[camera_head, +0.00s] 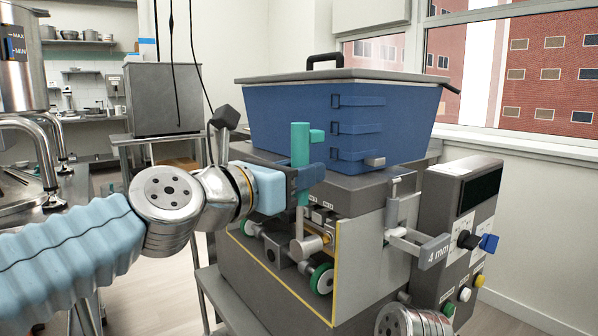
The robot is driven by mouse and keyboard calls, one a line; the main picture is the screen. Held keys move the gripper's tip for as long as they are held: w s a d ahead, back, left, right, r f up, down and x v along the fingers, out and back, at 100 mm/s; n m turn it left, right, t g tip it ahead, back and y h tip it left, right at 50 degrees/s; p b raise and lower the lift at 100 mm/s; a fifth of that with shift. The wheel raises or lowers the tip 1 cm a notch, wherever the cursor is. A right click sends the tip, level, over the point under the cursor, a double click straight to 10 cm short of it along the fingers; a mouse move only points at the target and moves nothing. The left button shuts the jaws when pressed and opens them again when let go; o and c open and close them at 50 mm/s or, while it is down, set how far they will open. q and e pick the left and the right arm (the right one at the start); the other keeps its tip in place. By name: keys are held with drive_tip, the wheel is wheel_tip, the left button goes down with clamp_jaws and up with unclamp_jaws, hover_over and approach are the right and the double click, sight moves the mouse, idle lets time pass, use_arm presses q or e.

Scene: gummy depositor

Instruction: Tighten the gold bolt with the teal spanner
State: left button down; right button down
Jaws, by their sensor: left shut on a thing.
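The teal spanner (300,147) stands upright in front of the blue hopper, with a short stub on its right side near the top. My left gripper (306,178), with a light blue body and dark fingers, is shut around the spanner's handle. A thin pale shaft runs down below the gripper toward a metal cylinder (307,246) inside the machine's open front. I cannot tell which part there is the gold bolt; small yellowish parts show, but the gripper and spanner cover some of this area. My right gripper is not in view.
The blue hopper (290,115) with its dark lid sits on the grey machine. Green-rimmed rollers (322,279) and a pale side plate (358,262) are below. A grey piece marked 4 mm (432,252) sticks out beside the control panel (462,225). A metal sink stands at left.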

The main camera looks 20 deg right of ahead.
use_arm(q)
drive_tip(key=shift+d, duration=0.15)
drive_tip(key=s+d+f+m+g+h, duration=0.1)
drive_tip(key=s+d+f+m+h, duration=0.1)
drive_tip(key=s+f+m, duration=0.3)
drive_tip(key=s+d+f+m+g+h, duration=0.1)
drive_tip(key=s+d+f+m, duration=0.3)
drive_tip(key=m, duration=1)
wheel_tip(320, 180, down, 3)
drive_tip(key=shift+s+f+h, duration=0.1)
drive_tip(key=shift+s+h, duration=0.3)
drive_tip(key=shift+s, duration=0.75)
drive_tip(key=shift+a, duration=0.1)
drive_tip(key=shift+r+p+v, duration=0.25)
drive_tip(key=shift+p+v, duration=0.05)
drive_tip(key=shift+v, duration=0.85)
drive_tip(key=shift+r, duration=0.1)
